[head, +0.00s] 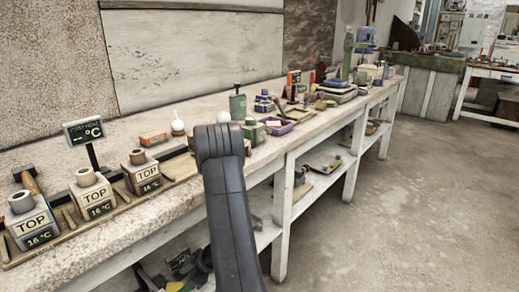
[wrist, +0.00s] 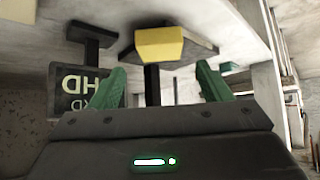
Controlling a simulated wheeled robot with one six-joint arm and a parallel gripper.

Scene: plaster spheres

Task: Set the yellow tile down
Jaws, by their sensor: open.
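The yellow tile (wrist: 160,48) is ahead of my gripper (wrist: 160,74) in the wrist view, centred between its two green fingers. The fingers are spread wide, with clear gaps to both sides of the tile. The tile appears to rest against a dark plate (wrist: 202,48) on a dark post; the exact contact cannot be told. In the head view my arm reaches down in front of the bench and hides most of this spot. A small yellow patch (head: 175,286) shows low beside my arm, probably the tile.
A dark sign (wrist: 78,90) with pale letters stands close left of my gripper. A white bench leg (wrist: 257,45) is at the right. In the head view, the bench top (head: 110,235) carries several TOP blocks and a temperature display (head: 84,130). The floor (head: 400,200) at right is clear.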

